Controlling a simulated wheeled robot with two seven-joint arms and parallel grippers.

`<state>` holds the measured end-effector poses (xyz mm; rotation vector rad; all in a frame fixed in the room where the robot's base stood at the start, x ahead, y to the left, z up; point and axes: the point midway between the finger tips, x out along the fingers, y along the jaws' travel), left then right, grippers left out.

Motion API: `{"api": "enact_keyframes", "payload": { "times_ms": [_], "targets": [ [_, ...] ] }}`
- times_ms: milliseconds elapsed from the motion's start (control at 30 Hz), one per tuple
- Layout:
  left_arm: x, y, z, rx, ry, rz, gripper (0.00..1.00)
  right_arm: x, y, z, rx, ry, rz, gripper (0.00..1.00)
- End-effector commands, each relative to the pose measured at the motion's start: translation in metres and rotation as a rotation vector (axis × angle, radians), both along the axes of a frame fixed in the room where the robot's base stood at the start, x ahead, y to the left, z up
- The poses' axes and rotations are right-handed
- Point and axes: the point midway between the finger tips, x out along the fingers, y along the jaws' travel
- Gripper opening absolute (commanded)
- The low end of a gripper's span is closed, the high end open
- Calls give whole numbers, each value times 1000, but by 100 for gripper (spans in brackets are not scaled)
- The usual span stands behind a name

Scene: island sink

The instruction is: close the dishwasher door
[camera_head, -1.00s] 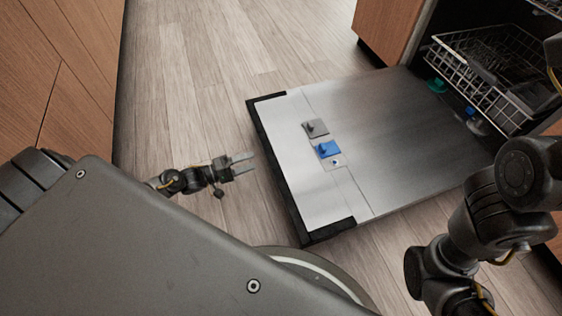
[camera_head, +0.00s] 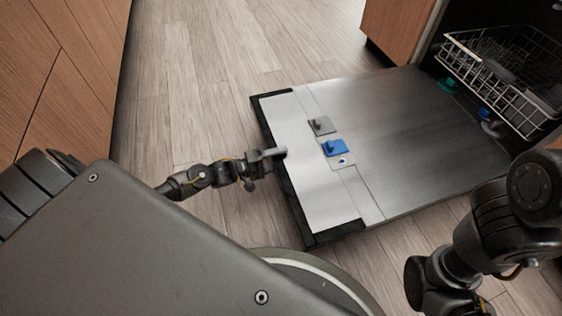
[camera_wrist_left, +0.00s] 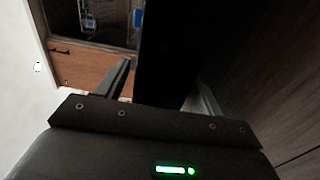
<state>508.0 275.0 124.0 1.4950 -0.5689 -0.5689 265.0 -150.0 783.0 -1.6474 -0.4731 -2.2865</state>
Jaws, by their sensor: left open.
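The dishwasher door (camera_head: 420,110) lies folded down, its steel inner face up, with a dark outer edge on the left. My left gripper (camera_head: 274,154) is at that edge in the head view, one finger showing over the inner face. In the left wrist view, the dark door edge (camera_wrist_left: 165,60) runs between the two open fingers, one on each side. I cannot tell whether either finger touches it. My right arm shows at the lower right, but its gripper is out of view.
The lower rack (camera_head: 505,85) sits inside the open dishwasher. A blue dispenser lid (camera_head: 335,147) and a grey cap (camera_head: 321,125) are on the door's inner face. Wooden cabinets (camera_head: 55,70) stand at the left. The wooden floor (camera_head: 205,85) beyond the door is clear.

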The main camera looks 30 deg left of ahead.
Motion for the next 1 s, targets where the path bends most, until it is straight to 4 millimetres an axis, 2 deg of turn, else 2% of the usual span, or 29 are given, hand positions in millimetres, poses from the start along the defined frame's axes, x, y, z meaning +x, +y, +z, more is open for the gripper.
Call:
{"api": "enact_keyframes", "payload": {
  "times_ms": [400, 867, 1000],
  "targets": [
    [6, -6, 1, -1, 1, -1, 66, 0, -1, -4, 3, 1, 0, 67],
    [6, -6, 0, -1, 1, -1, 6, 0, -1, -4, 3, 1, 0, 67],
    [6, -6, 3, 0, 1, -1, 4, 0, -1, -1, 3, 1, 0, 67]
  ]
}}
